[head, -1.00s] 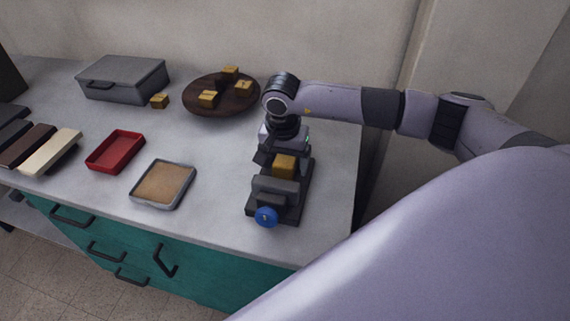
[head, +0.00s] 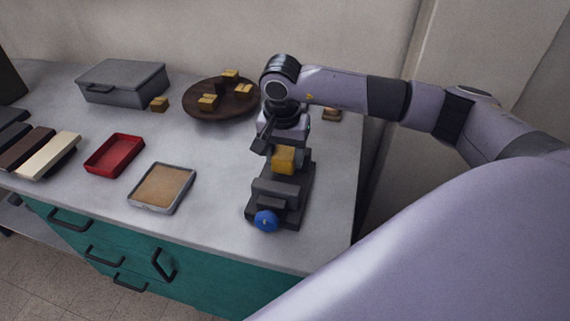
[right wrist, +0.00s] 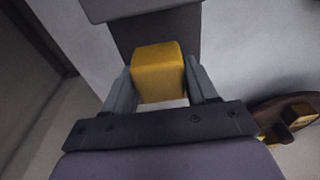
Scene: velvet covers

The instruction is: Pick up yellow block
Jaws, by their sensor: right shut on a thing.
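A yellow block (head: 284,161) is between the fingers of my right gripper (head: 284,150), above a dark vise (head: 276,190) with a blue knob (head: 265,221). In the right wrist view the block (right wrist: 158,70) sits between both fingers, which touch its sides. The gripper is shut on it. The block's underside is hidden, and I see a small gap between it and the vise jaws. More yellow blocks lie on a round wooden plate (head: 220,111), and one yellow block (head: 159,104) lies on the table. My left gripper is not in view.
A red tray (head: 114,155) and a grey-rimmed tray with a brown inside (head: 162,187) lie left of the vise. A grey box (head: 122,82) stands at the back. Dark and cream bars (head: 48,155) lie at the left. The table between the trays and vise is clear.

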